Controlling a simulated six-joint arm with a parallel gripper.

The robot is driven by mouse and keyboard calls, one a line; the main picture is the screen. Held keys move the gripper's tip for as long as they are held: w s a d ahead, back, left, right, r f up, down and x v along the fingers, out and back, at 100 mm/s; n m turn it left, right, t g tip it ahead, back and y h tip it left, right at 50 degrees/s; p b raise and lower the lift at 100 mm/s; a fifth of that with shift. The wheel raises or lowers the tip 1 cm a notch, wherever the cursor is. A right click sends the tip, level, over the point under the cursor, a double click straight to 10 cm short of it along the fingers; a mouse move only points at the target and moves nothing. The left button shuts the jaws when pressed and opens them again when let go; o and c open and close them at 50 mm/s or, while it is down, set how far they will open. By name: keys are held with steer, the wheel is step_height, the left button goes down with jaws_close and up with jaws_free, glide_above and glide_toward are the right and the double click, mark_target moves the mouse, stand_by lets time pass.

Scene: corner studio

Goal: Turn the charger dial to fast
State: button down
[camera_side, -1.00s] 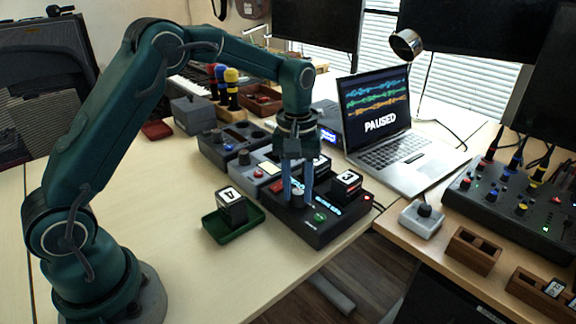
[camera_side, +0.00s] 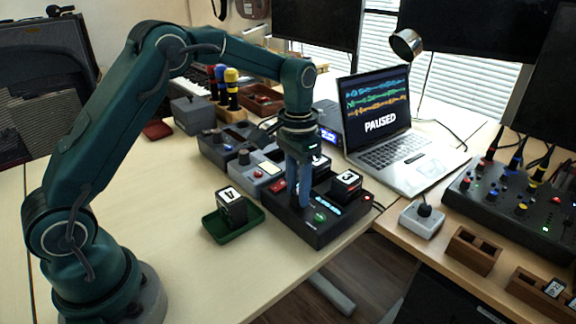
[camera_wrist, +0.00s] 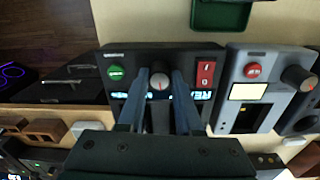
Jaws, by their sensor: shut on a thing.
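The black charger (camera_side: 318,234) sits at the front edge of the table. Its grey dial (camera_wrist: 159,81), with a small red mark, shows in the wrist view between my two blue fingers. My gripper (camera_side: 302,203) points straight down at the charger and is shut on the dial. It also shows in the wrist view (camera_wrist: 160,82), one finger on each side of the dial. In the side view the fingers hide most of the dial. The lettering on the charger is partly covered by the fingers, and I cannot read the dial's setting.
The charger has a green button (camera_wrist: 116,73) and a red rocker switch (camera_wrist: 205,75) beside the dial. A battery marked 3 (camera_side: 346,185) stands in it. A battery marked 4 (camera_side: 231,207) stands in a green tray (camera_side: 239,236). A grey device (camera_wrist: 250,88) adjoins the charger.

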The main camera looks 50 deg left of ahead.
mark_target(297, 191)
steer(key=shift+m, duration=0.6)
steer(key=c, duration=0.6)
jaws_free()
steer(key=shift+r, duration=0.1)
steer(key=shift+r, duration=2.5)
